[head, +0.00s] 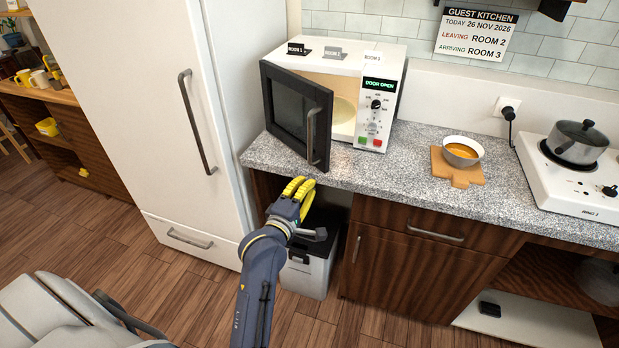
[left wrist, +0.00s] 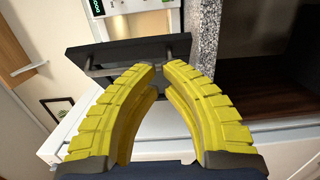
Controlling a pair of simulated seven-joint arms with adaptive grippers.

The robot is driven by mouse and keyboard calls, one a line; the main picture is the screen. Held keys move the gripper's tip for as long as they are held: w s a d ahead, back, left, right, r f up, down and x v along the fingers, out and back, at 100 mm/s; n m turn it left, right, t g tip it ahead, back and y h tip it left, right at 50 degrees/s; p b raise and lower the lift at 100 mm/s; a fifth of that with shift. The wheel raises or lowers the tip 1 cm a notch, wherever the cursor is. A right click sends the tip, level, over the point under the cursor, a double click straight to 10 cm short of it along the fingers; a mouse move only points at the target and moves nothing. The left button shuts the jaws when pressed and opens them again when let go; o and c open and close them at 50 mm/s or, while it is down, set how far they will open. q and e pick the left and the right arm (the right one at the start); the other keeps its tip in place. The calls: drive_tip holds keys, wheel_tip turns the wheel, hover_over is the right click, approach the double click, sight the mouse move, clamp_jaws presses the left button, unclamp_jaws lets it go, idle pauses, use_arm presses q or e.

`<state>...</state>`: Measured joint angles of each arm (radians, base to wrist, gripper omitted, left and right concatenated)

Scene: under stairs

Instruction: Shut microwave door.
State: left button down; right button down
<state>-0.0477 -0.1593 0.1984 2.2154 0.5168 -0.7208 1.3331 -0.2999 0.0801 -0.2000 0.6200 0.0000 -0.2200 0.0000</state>
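The white microwave (head: 392,85) stands on the speckled counter, and its display reads "DOOR OPEN". Its dark door (head: 290,108) is hinged at the left and stands open towards me, past the counter edge. A vertical grey handle (head: 311,132) is on the door's outer face. My left gripper (head: 299,186) has yellow fingers, slightly apart and empty. In the head view it appears just below the door's lower corner. In the left wrist view the door (left wrist: 125,50) lies just beyond the fingertips (left wrist: 160,68); I cannot tell whether they touch. My right gripper is out of view.
A white fridge (head: 125,85) stands left of the microwave. On the counter (head: 410,160), a bowl of orange food (head: 462,151) sits on a wooden board, with a pot (head: 580,141) on a hob at right. A bin (head: 308,268) stands under the counter, beside my left arm.

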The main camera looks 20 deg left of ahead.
use_arm(q)
drive_tip(key=m+h, duration=0.5)
drive_tip(key=m, duration=1.6)
approach(309, 147)
drive_tip(key=shift+g, duration=0.3)
drive_tip(key=x, duration=0.8)
drive_tip(key=shift+w+r, duration=0.1)
